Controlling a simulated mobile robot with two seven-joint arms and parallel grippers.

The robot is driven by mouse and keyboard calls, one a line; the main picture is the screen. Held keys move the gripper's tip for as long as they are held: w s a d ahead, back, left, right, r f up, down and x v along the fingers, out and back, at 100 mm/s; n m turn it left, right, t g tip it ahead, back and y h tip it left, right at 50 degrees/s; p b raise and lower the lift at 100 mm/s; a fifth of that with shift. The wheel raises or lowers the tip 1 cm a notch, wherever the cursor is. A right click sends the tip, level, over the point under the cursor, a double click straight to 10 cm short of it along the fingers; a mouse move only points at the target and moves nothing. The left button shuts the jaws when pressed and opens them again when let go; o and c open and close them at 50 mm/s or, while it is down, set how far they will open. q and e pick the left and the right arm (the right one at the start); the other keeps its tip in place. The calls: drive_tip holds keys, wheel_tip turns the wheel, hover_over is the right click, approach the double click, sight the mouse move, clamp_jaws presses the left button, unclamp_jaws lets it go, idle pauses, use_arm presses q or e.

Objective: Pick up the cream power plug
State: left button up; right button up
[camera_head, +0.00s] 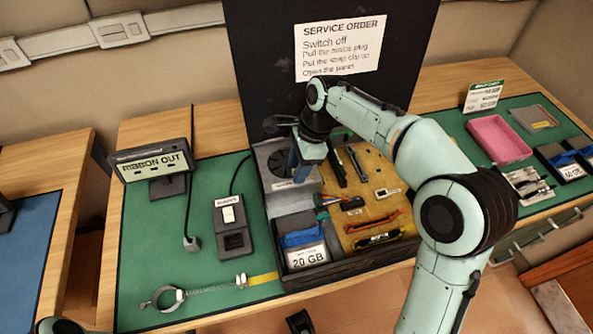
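A small pale grey to cream plug-like piece (192,243) lies on the green mat at the end of a dark cable, left of the switch box (230,241). It looks like the power plug, apart from the box. My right gripper (308,152) is well to its right, pointing down over the back of the dark open unit (336,272). A blue shape shows at its fingers; whether it holds something is unclear. At the bottom edge, a dark piece (299,321) may be my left gripper, mostly cut off.
A "RIBBON OUT" display (153,162) stands behind the plug. A ring clamp with a coiled lead (165,297) lies in front. A tall black board (265,60) with a service order sheet (340,47) stands behind the unit. A pink tray (499,139) is at right. Bare mat surrounds the plug.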

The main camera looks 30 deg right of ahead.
clamp_jaws()
drive_tip(key=shift+r, duration=0.1)
